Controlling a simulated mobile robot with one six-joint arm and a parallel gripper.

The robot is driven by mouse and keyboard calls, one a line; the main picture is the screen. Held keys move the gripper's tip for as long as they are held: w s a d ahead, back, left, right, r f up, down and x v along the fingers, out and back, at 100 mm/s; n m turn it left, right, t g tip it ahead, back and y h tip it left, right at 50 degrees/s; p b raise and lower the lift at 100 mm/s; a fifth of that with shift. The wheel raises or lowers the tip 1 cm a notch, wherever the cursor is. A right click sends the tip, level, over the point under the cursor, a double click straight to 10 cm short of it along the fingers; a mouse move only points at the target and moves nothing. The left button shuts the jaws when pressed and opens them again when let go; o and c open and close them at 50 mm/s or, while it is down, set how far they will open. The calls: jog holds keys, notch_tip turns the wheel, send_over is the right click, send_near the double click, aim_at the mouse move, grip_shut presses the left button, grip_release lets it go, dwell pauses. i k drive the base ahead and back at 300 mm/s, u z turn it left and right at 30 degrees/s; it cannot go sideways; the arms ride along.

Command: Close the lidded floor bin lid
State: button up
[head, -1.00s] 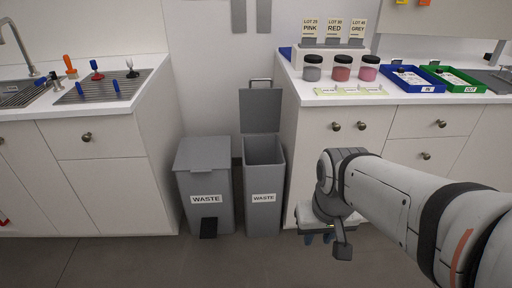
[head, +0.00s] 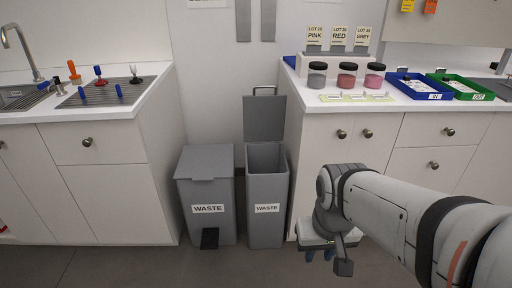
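A narrow grey floor bin (head: 267,226) labelled WASTE stands between the two counters. Its lid (head: 264,119) is open, standing upright at the back, with a metal handle (head: 265,90) at its top edge. A wider grey WASTE bin (head: 207,224) with a shut lid (head: 208,161) and a black pedal (head: 209,238) stands to its left. My gripper (head: 320,256) is to the right of the narrow bin, low in front of the right cabinet, pointing down and apart from the bin.
The right counter (head: 397,102) holds three jars, a blue tray (head: 419,88) and a green tray (head: 461,88). The left counter (head: 45,112) has a sink and tools on a grey rack. The floor in front of the bins (head: 130,265) is clear.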

aim_at(263, 116)
jog(key=k, duration=0.65)
jog(key=u, duration=0.25)
jog(key=i, duration=1.75)
jog(key=z, duration=0.8)
